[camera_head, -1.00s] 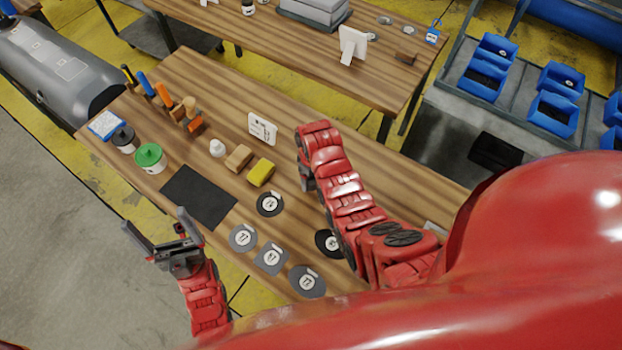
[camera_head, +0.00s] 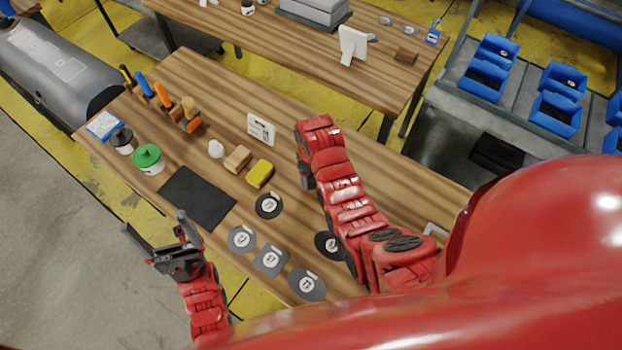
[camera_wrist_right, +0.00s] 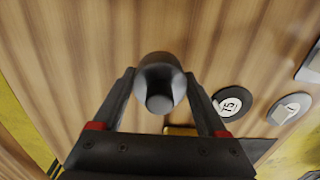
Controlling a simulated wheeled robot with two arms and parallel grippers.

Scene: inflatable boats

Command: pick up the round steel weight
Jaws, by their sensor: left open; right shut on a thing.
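The round steel weight (camera_wrist_right: 160,80) is dark, shiny and rounded in the right wrist view. It sits between the two fingers of my right gripper (camera_wrist_right: 160,92), which is shut on it. Wood grain shows behind it; I cannot tell how far it is above the table. In the head view my right gripper (camera_head: 306,178) is mostly hidden behind my red arm, and the weight is hidden there. My left gripper (camera_head: 154,224) is open and empty, in front of the table's near left edge.
The wooden table (camera_head: 215,90) holds several labelled discs (camera_head: 271,259), a black mat (camera_head: 196,198), a yellow block (camera_head: 260,173), a wooden block (camera_head: 237,158), a white card (camera_head: 261,130) and a green-lidded tin (camera_head: 148,158). A second table (camera_head: 300,50) stands behind.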

